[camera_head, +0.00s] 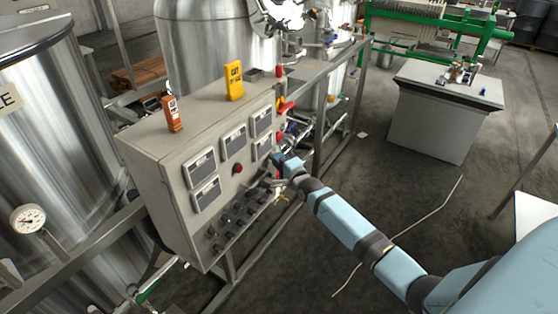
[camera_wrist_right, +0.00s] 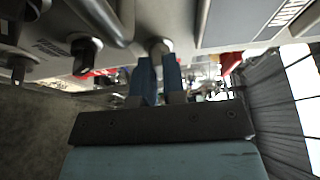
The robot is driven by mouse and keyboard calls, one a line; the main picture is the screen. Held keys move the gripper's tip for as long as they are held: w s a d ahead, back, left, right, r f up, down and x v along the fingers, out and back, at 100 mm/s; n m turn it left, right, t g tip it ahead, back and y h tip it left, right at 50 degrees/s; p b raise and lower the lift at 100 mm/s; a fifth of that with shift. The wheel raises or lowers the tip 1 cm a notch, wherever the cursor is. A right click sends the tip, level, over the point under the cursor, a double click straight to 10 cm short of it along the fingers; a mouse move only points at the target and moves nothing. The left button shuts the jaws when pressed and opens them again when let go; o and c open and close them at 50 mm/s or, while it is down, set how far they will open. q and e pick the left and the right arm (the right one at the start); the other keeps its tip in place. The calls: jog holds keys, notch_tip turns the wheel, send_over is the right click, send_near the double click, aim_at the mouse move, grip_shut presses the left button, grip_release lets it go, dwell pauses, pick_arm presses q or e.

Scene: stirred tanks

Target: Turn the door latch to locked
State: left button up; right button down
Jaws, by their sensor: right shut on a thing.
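The grey control cabinet (camera_head: 185,165) has its panel facing me, with several square displays and rows of black switches. My right gripper (camera_head: 278,160) is at the panel's right side, below the displays. In the right wrist view the blue fingers (camera_wrist_right: 160,75) are closed around a small grey latch (camera_wrist_right: 160,46) that stands out from the panel. The fingers cover most of the latch, so its angle is hard to tell. In the head view the gripper hides it. My left gripper is not in view.
A black switch (camera_wrist_right: 86,48) sits close beside the fingers in the wrist view. A red button (camera_head: 238,169) is on the panel. An orange handheld device (camera_head: 173,114) and a yellow one (camera_head: 234,81) stand on the cabinet top. Steel tanks (camera_head: 55,150) stand left and behind.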

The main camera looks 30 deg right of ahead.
pick_arm(q)
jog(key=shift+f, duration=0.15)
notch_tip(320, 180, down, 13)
jog(key=b, duration=1.4)
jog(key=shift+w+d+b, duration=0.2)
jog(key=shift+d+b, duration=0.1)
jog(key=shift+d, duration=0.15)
pick_arm(e)
jog(key=n+t+y, duration=0.1)
jog(key=n+y, duration=0.1)
jog(key=n, duration=0.5)
jog(key=n+t+y, duration=0.1)
jog(key=n+y, duration=0.2)
jog(key=n, duration=0.4)
jog(key=n+t+y, duration=0.1)
jog(key=n+y, duration=0.2)
jog(key=n, duration=0.5)
jog(key=shift+w+d+f, duration=0.15)
jog(key=shift+w+d, duration=0.05)
jog(key=shift+d, duration=0.15)
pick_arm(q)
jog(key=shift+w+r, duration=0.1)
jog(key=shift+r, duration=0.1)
pick_arm(e)
jog(key=shift+n+y, duration=0.4)
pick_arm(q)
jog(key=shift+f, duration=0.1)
